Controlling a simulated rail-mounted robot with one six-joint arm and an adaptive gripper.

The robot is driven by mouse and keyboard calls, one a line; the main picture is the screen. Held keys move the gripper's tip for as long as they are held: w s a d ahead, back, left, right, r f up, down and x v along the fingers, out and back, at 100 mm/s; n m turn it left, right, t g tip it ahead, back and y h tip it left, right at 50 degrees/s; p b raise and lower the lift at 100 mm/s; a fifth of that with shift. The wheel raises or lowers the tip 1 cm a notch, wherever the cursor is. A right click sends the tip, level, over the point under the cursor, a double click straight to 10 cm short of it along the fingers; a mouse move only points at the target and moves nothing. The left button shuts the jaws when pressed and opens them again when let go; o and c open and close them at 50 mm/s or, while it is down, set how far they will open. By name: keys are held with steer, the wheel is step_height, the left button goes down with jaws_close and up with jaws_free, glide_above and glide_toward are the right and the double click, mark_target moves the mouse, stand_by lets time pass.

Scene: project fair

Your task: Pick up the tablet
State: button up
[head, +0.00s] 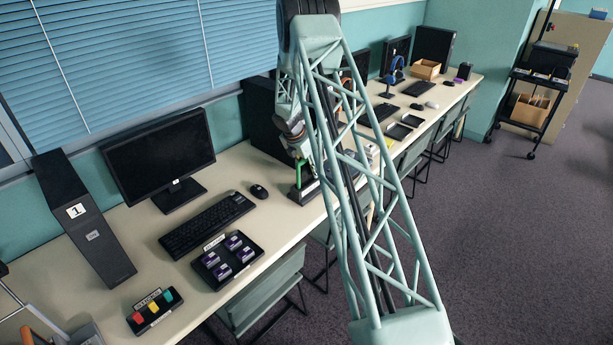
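I cannot pick out the tablet for certain. Two small flat dark items, a nearer one (399,131) and a farther one (412,120), lie near the front edge of the long desk (255,165); they could be tablets or trays. My lattice arm crosses the middle of the view and hides part of the desk. My gripper (299,160) seems to hang at the arm's far end, low over the desk, beside a bright green upright piece and a dark box-like base. It is small and partly covered, so its fingers and any hold are unclear.
On the near desk are a monitor (160,155), keyboard (207,224), mouse (259,191), computer tower (85,218), a black tray (228,260) with purple blocks, and a tray with coloured blocks (154,311). Chairs (262,290) stand along the front. A cart (540,95) stands far right; open floor lies right.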

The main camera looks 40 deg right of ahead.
stand_by(0.3)
jaws_close()
steer(key=shift+r, duration=0.15)
steer(key=shift+r+p, duration=0.45)
steer(key=shift+r, duration=4.65)
